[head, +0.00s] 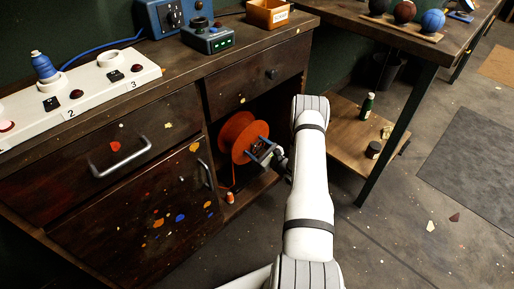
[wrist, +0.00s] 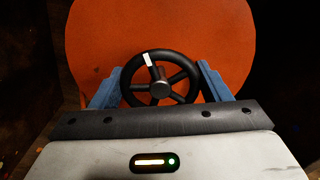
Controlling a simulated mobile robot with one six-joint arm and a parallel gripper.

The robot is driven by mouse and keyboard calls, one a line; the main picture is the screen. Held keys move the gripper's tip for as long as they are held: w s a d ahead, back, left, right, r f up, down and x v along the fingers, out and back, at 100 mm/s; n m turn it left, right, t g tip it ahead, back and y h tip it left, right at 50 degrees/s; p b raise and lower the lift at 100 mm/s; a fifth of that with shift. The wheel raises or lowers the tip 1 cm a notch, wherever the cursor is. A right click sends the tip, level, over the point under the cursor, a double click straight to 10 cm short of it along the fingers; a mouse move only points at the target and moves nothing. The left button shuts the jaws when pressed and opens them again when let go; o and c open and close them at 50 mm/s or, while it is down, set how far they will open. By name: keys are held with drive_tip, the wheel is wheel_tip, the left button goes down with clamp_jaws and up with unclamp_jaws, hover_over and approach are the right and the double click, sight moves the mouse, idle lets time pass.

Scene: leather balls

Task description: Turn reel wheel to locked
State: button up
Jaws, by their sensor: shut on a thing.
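The reel (head: 238,137) is a large orange disc in the open cabinet bay under the workbench. In the wrist view its orange face (wrist: 90,35) fills the background. The black spoked reel wheel (wrist: 176,55) sits in front of the disc, with a white mark on its rim at the upper left of centre. My gripper (wrist: 160,80) has its blue fingers on the left and right sides of the wheel and is shut on its rim. In the head view my gripper (head: 264,152) reaches into the bay at the reel. The wheel's lower rim is partly hidden by my gripper body.
A small orange-and-white object (head: 230,198) stands on the bay floor below the reel. Drawers with a metal handle (head: 122,158) flank the bay on the left. A low shelf (head: 345,145) with a green bottle (head: 367,106) lies to the right of my arm.

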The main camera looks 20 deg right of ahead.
drive_tip(key=shift+d, duration=0.2)
drive_tip(key=o, duration=1)
drive_tip(key=shift+a, duration=0.1)
drive_tip(key=shift+s, duration=0.1)
drive_tip(key=p+v, duration=0.2)
drive_tip(key=v, duration=0.5)
drive_tip(key=shift+s, duration=0.25)
